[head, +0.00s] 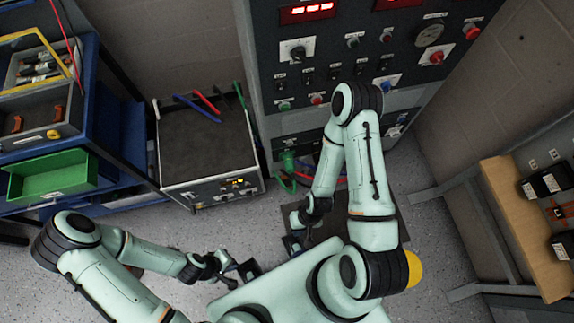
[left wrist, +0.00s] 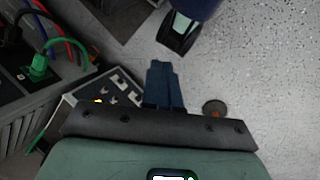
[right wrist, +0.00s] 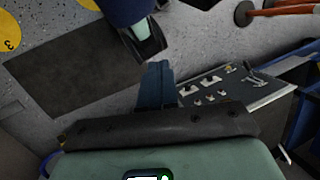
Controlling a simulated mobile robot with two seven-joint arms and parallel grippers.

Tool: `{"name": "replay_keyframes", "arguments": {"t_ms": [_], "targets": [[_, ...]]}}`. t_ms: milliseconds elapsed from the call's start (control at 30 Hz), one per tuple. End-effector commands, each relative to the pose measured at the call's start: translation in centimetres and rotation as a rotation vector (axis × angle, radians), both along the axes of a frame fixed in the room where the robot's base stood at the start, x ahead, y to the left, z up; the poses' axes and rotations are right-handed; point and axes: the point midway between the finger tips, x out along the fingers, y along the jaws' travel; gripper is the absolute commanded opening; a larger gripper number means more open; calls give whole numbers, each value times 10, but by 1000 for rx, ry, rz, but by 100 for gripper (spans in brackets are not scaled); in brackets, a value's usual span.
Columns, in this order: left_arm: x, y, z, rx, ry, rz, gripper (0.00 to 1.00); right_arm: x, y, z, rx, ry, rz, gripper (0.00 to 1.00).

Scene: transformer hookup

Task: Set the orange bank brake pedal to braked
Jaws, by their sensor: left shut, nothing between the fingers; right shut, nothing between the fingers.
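I cannot clearly make out the orange bank brake pedal. A small dark disc with an orange centre (left wrist: 215,108) lies on the floor in the left wrist view; I cannot tell whether it is the pedal. My left gripper (head: 250,270) is shut and empty, low over the floor in front of the grey box-shaped unit (head: 207,150). Its closed blue fingers show in the left wrist view (left wrist: 163,80). My right gripper (head: 292,243) is shut and empty, low in front of the tall cabinet (head: 355,70). Its closed fingers show in the right wrist view (right wrist: 157,80).
Red and orange tubing (right wrist: 285,10) crosses the top right of the right wrist view. A blue shelf with a green bin (head: 52,177) stands at the left. A wooden board (head: 525,225) is at the right. A dark mat (right wrist: 85,75) lies on the floor. Floor is bare at the front left.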

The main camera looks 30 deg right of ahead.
Motion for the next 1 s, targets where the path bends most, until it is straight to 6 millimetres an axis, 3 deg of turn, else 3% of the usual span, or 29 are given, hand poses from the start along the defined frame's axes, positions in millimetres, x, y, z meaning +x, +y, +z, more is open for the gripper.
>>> {"name": "replay_keyframes", "arguments": {"t_ms": [167,267,367,500,600,700,833,1000], "targets": [[0,0,0,0,0,0,0,0,0,-1,0,-1,0,0],[-3,0,-9,1,0,2,0,7,-3,-21,-18,-30,-4,0],[-8,0,-33,5,-5,12,0,31,-14,-79,-79,-130,-14,0],[-5,2,-77,18,-34,37,0,90,-41,-186,-227,-376,-18,0],[1,3,-103,24,-60,52,0,131,-59,-246,-340,-560,-8,0],[7,5,-125,30,-80,51,0,159,-73,-286,-432,-699,-4,0],[11,7,-141,34,-97,43,0,180,-84,-311,-507,-812,-3,0],[14,8,-143,35,-106,39,0,187,-88,-315,-537,-857,-3,0]]}}
